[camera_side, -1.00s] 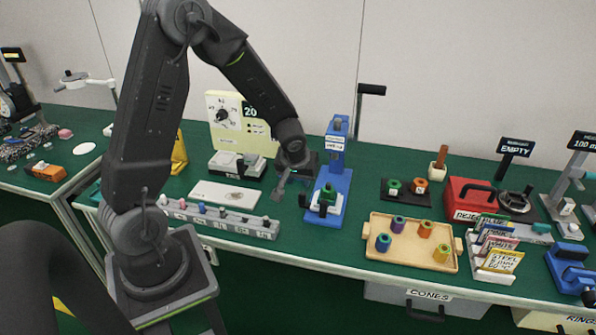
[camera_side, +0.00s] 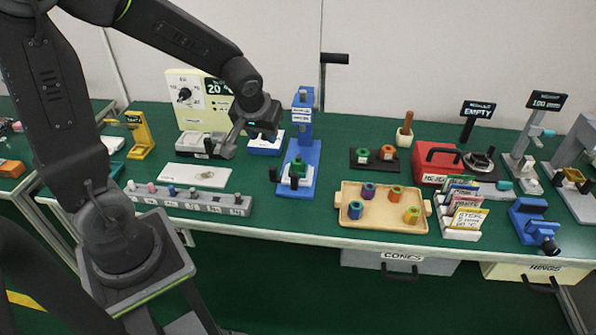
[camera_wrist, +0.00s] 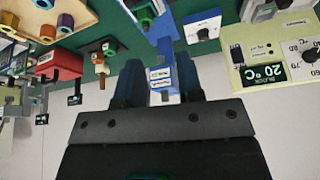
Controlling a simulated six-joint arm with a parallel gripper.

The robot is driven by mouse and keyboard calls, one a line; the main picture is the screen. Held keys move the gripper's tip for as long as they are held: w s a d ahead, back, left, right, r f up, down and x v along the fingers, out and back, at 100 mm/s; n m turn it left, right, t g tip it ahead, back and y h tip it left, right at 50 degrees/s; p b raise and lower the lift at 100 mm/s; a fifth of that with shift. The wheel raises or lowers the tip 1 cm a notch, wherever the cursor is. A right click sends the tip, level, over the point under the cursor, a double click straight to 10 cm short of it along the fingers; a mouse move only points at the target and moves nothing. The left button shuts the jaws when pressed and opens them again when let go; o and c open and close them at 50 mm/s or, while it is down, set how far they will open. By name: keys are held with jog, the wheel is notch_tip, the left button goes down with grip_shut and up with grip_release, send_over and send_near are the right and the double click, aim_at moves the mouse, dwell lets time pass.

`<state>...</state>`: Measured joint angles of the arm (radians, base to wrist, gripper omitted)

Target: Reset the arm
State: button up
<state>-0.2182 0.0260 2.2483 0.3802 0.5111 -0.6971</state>
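My gripper (camera_side: 230,142) hangs from the arm above the green bench, left of the blue press (camera_side: 303,160) and in front of the temperature unit marked 20 (camera_side: 202,98). In the wrist view its two dark fingers (camera_wrist: 160,86) stand apart with nothing gripped between them. The blue press column (camera_wrist: 165,52) shows behind the gap, clear of the fingers. The wrist view is upside down, with the bench at the top and the wall at the bottom.
A grey rack of small pegs (camera_side: 190,202) and a white plate (camera_side: 197,175) lie below left. The space above the bench front is clear.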

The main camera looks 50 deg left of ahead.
jog(key=s+d+r+m+t+h, duration=0.1)
jog(key=s+d+r+m+h, duration=0.2)
jog(key=s+d+r+m, duration=0.4)
jog(key=s+d+r, duration=0.4)
jog(key=s, duration=0.3)
jog(key=shift+s+t, duration=0.15)
jog(key=shift+t, duration=0.25)
